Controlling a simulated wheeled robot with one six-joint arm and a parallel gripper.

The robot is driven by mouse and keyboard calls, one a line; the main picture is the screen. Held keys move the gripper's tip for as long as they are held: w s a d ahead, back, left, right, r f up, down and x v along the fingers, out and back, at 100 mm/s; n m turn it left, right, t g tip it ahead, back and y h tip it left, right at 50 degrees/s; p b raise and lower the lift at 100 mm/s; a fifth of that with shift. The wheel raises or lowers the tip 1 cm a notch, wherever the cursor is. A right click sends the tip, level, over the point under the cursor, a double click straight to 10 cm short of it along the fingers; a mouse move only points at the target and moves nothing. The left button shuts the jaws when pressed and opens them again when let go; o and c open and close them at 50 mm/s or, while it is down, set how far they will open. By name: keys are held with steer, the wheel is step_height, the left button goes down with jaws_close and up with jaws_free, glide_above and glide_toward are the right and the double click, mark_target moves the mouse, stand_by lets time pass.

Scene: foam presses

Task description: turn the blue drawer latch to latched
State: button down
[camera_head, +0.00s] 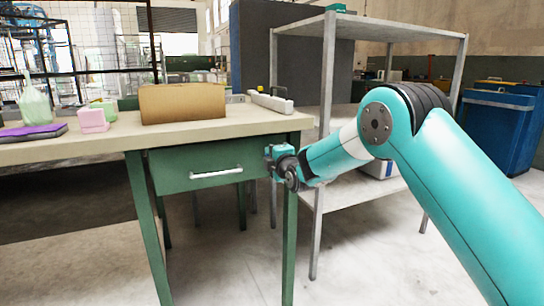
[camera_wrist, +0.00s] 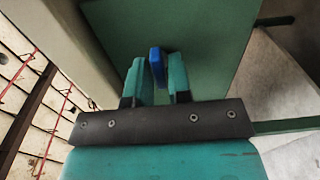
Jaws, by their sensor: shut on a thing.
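The blue drawer latch (camera_wrist: 157,62) shows in the wrist view between the two teal fingers of my gripper (camera_wrist: 156,76). It is a small upright blue block against the green drawer front. My gripper is shut on it. In the head view my gripper (camera_head: 273,160) is at the right end of the green drawer front (camera_head: 170,172), and the latch itself is hidden there. The drawer has a white bar handle (camera_head: 216,173) and looks closed under the worktop.
The worktop (camera_head: 200,133) carries a cardboard box (camera_head: 182,103), a pink block (camera_head: 93,120), a purple-topped item (camera_head: 30,131) and a white power strip (camera_head: 270,102). A grey metal shelf (camera_head: 327,100) stands close behind my arm. A blue bin (camera_head: 500,125) is farther right.

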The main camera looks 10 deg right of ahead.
steer(key=c, duration=1.2)
jaws_free()
steer(key=v, duration=1.7)
steer(key=shift+s+p, duration=0.2)
steer(key=shift+p, duration=0.1)
